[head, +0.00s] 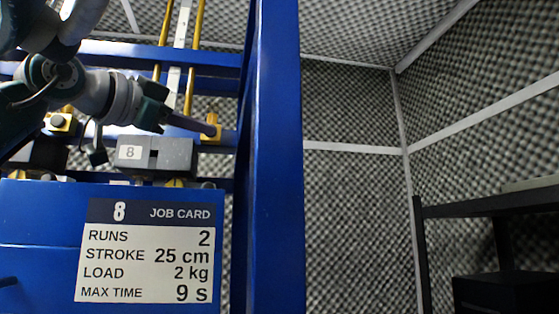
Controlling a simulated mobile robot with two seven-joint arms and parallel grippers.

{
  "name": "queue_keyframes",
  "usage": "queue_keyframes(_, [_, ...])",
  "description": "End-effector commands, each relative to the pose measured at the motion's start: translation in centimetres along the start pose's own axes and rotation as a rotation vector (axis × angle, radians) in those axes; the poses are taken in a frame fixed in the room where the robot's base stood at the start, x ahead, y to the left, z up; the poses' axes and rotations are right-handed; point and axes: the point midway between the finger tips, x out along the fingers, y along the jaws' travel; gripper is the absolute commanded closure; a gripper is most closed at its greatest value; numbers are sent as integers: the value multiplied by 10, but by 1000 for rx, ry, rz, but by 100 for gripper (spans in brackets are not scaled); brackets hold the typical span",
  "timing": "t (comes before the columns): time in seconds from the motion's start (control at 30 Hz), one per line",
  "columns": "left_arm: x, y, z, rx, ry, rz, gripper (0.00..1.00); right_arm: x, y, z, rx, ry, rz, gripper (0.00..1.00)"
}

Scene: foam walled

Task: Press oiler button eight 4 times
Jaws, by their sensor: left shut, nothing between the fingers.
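My left gripper (208,128) comes in from the left, shut and empty, its thin fingers pointing right. Its fingertips are at a small yellow fitting (213,136) on the blue frame and overlap it in the picture; I cannot tell whether they touch. This fitting sits just above and right of a grey block labelled 8 (130,152). The oiler button itself is not clearly visible; the fingertips hide part of the fitting. A similar yellow fitting (60,123) with a dark round centre is farther left. My right gripper is not in view.
A job card (150,250) headed 8, listing 2 runs, is on the blue panel below. A tall blue post (275,170) stands close on the right of the gripper. Yellow rods (195,60) rise behind. A dark shelf (490,206) stands at far right.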

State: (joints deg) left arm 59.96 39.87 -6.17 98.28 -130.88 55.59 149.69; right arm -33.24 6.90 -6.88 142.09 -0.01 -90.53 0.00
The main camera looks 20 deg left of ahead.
Motion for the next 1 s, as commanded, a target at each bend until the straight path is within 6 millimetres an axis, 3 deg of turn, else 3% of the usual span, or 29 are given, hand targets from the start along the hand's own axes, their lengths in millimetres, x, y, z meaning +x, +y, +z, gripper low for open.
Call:
queue_keyframes(0.03, [-11, -2, -30, 44, 66, -17, 100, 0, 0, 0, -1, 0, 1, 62])
queue_keyframes(0.4, [-11, -2, -30, 44, 66, -17, 100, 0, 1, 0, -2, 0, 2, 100])
queue_keyframes(1.0, [-11, -2, -30, 44, 66, -17, 100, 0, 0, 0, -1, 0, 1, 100])
